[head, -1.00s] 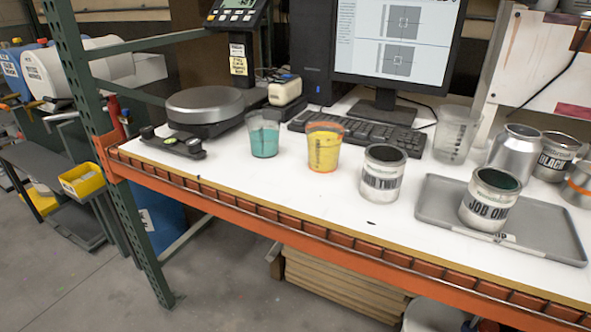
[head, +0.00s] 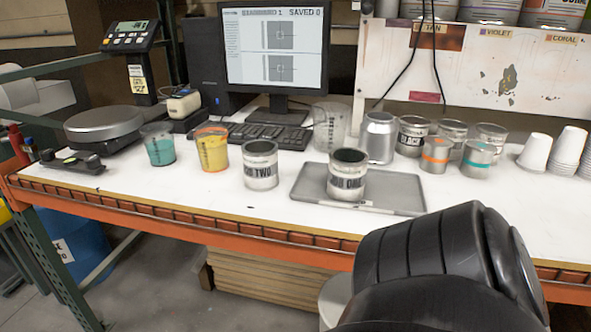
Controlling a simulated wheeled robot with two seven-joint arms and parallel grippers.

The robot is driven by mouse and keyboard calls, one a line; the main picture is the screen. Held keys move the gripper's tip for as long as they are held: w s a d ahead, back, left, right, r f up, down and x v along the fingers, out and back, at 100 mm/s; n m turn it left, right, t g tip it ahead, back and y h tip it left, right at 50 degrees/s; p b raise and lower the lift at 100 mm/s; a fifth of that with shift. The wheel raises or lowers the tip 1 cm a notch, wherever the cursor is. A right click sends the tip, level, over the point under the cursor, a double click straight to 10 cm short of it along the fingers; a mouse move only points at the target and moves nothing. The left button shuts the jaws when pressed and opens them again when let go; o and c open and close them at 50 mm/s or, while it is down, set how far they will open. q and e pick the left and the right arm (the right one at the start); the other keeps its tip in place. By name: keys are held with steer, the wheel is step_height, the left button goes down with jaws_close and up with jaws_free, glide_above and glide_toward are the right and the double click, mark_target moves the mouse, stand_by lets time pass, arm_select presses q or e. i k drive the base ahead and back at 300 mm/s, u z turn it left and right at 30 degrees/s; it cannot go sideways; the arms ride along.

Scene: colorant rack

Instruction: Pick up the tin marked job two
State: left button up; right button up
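The tin marked job two (head: 261,170) stands upright on the white bench, left of the grey tray. Its label shows "TWO" with the left part turned partly away, and its top is open and dark inside. The tin marked job one (head: 346,178) stands upright on the grey tray (head: 403,192). A black rounded arm part of mine fills the lower right of the head view. Neither gripper's fingers show in this view.
A cup of yellow (head: 214,152) and a cup of teal (head: 159,148) stand left of the tin. A scale (head: 104,126), keyboard (head: 262,135) and monitor (head: 275,50) are behind. Several tins and white cups (head: 535,152) stand at the right. Bench front is clear.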

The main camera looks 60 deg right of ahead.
mark_target(260, 156)
steer(key=u, duration=0.2)
steer(key=k, duration=0.4)
steer(key=z, duration=1.15)
